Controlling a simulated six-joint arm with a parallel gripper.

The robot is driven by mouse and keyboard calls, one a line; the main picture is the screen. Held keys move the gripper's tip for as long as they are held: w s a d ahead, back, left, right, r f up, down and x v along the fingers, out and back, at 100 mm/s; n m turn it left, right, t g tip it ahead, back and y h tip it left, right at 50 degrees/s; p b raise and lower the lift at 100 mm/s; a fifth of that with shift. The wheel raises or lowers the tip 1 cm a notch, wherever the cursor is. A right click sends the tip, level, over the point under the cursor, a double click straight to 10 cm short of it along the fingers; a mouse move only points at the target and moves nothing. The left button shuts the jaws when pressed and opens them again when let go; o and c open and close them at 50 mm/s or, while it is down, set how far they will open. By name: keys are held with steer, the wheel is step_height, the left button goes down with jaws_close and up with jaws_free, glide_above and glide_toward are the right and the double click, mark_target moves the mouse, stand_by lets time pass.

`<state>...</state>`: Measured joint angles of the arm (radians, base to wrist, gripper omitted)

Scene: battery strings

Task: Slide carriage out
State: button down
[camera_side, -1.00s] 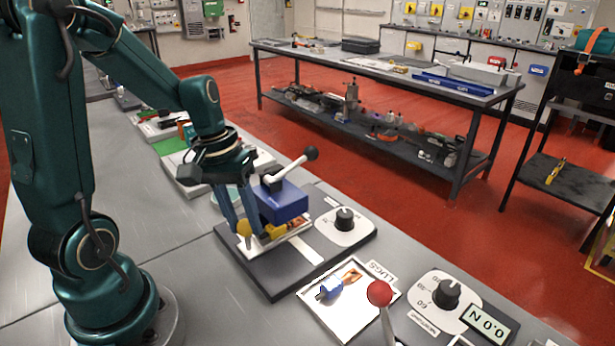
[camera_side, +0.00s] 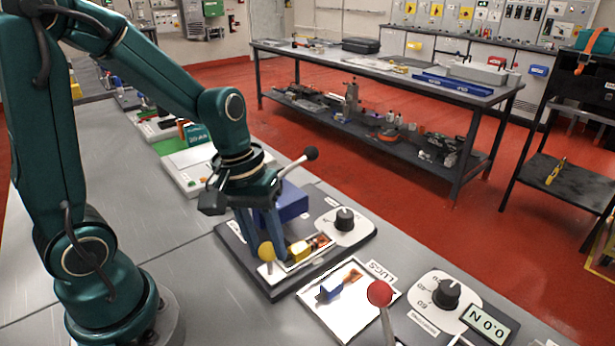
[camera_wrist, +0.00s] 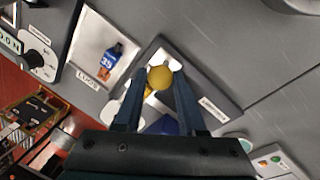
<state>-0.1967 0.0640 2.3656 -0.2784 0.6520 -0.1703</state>
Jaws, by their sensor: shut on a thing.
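My gripper (camera_side: 266,246) is shut on the yellow ball knob (camera_side: 266,252) of the white carriage (camera_side: 270,271). The knob also shows between the fingers in the wrist view (camera_wrist: 160,77). The carriage lies on a dark base plate (camera_side: 283,292), extending toward the front from the blue press block (camera_side: 292,203). A yellow piece (camera_side: 300,251) and a copper-coloured part (camera_side: 319,241) lie on the carriage. The fingers hide part of the block and the carriage's left side. The block's lever with a black ball (camera_side: 311,153) points up to the right.
A white LUGS tray (camera_side: 345,318) with a blue-sleeved lug (camera_side: 330,290) lies in front of the base plate. A dial (camera_side: 345,219) stands at right on the plate. A red-ball lever (camera_side: 380,293), another dial (camera_side: 446,293) and a display (camera_side: 487,325) are at the front right.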

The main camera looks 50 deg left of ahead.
steer(key=shift+d, duration=0.25)
steer(key=c, duration=0.5)
jaws_free()
steer(key=shift+a+r, duration=0.1)
steer(key=shift+s+a+r, duration=0.15)
steer(key=shift+a+r, duration=0.05)
steer(key=shift+r, duration=1.05)
steer(key=shift+s+a+r, duration=0.15)
steer(key=shift+r, duration=1.05)
steer(key=shift+d+r, duration=0.1)
steer(key=shift+r, duration=0.05)
steer(key=s+r+m+t+y, duration=0.1)
steer(key=s+r+m+t, duration=0.2)
steer(key=s+m+t, duration=0.1)
steer(key=s+d+m, duration=0.1)
steer(key=m, duration=0.1)
steer(key=shift+s+r+m+y, duration=0.2)
steer(key=shift+r+m+y, duration=0.1)
steer(key=shift+r+y, duration=0.1)
